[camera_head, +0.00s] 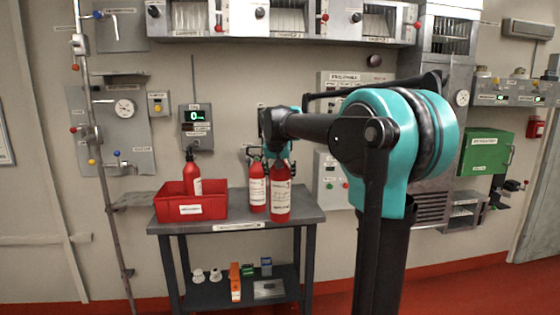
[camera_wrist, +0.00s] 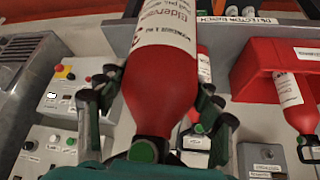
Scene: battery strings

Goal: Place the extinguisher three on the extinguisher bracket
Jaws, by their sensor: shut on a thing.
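My gripper (camera_head: 277,150) is shut on a red extinguisher (camera_head: 280,197) with a white label, upright at the bench's front right edge. I cannot tell whether its base touches the bench. In the wrist view, the fingers of my gripper (camera_wrist: 155,112) close around the upper body of this held extinguisher (camera_wrist: 165,80). A second extinguisher (camera_head: 257,190) stands just behind and left of it on the bench. A third extinguisher (camera_head: 192,172) stands in the red bin, also visible in the wrist view (camera_wrist: 289,92). I cannot clearly make out the extinguisher bracket.
The red bin (camera_head: 177,209) takes up the left of the grey bench (camera_head: 312,216). Small items, including an orange one (camera_head: 235,281), lie on its lower shelf. Wall panels and gauges stand behind. A green box (camera_head: 486,152) and a small red wall item (camera_head: 536,127) are at right.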

